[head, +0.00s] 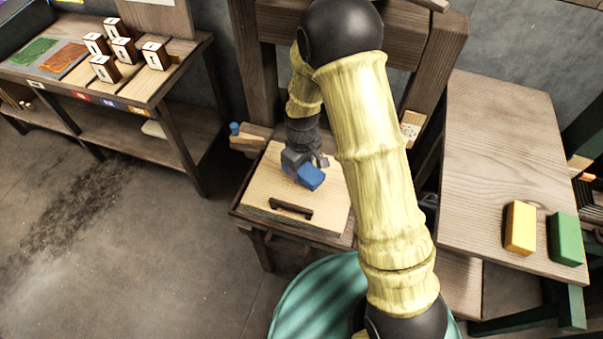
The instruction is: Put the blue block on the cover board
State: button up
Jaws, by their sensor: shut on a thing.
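The blue block (311,177) is at the pale wooden cover board (259,193), over its middle. My gripper (304,168) is shut on the blue block from above and behind. The block looks very low over the board; I cannot tell whether it touches the surface. The cover board has a dark handle (290,209) near its front edge and lies on a wooden stand. My arm hides the right part of the board and stand.
A yellow block (520,228) and a green block (566,239) sit on the right table (497,150). A left bench (177,62) holds several numbered white blocks and coloured panels. A small blue knob (235,128) stands behind the board's left side. Wooden posts rise behind the board.

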aim_at(302, 175)
jog(key=shift+f, duration=1.85)
jog(key=shift+f, duration=0.2)
jog(key=o, duration=1)
jog(key=shift+o, duration=0.2)
jog(key=shift+r, duration=0.1)
notch_tip(302, 175, up, 12)
jog(key=shift+r+b, duration=0.15)
jog(key=shift+b, duration=0.15)
jog(key=shift+d, duration=0.1)
